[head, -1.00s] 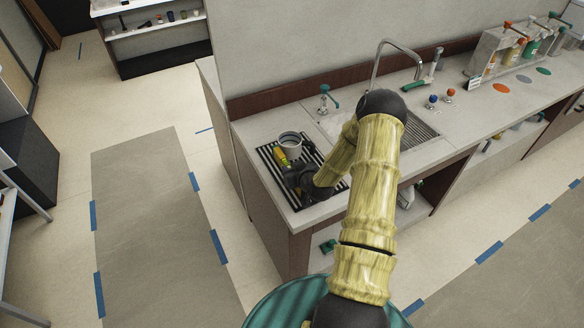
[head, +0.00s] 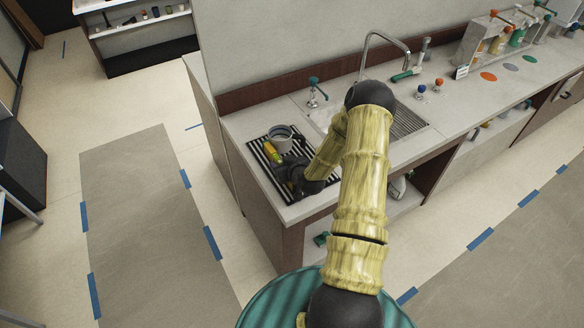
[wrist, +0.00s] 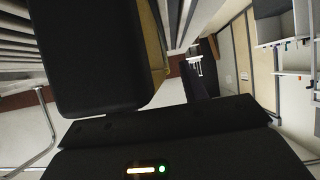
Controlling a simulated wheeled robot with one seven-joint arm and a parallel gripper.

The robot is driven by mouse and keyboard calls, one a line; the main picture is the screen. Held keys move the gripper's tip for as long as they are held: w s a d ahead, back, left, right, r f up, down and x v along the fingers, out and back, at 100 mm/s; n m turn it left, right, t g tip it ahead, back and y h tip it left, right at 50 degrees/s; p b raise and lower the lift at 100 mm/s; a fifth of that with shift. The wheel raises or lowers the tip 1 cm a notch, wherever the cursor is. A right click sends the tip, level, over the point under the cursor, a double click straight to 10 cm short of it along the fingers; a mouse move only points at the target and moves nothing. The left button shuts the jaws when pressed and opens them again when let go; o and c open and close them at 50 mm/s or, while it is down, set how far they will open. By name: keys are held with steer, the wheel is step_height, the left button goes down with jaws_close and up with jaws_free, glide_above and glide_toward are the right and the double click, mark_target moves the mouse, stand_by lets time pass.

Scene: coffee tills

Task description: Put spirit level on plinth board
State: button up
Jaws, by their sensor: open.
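A small yellow thing with some green (head: 273,152), which looks like the spirit level, is on the black striped mat (head: 263,160) at the near left end of the counter, beside a pale cup. My gripper (head: 287,172) is open and low over the mat, close to the yellow thing; whether they touch I cannot tell. In the wrist view a dark finger (wrist: 92,55) fills the upper left, with a yellowish strip (wrist: 152,48) along its right side. I cannot make out a plinth board for certain.
A pale cup (head: 281,138) stands at the back of the mat. A teal-handled tap (head: 315,92), a sink with a tall faucet (head: 385,38) and dispensers (head: 497,40) line the counter to the right. The floor left of the counter is open around a grey mat (head: 140,215).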

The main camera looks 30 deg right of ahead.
steer(key=b+v, duration=0.2)
steer(key=v, duration=0.9)
steer(key=shift+s+b, duration=0.35)
steer(key=shift+r, duration=0.2)
steer(key=shift+a+r, duration=0.1)
steer(key=shift+a, duration=0.1)
steer(key=s+a+r+g, duration=0.9)
steer(key=s+a+r, duration=0.5)
steer(key=s+a, duration=0.1)
steer(key=shift+s+a+g, duration=0.2)
steer(key=shift+a+g, duration=0.1)
steer(key=shift+a, duration=0.15)
steer(key=shift+w, duration=0.1)
steer(key=shift+c, duration=0.7)
steer(key=shift+w, duration=0.1)
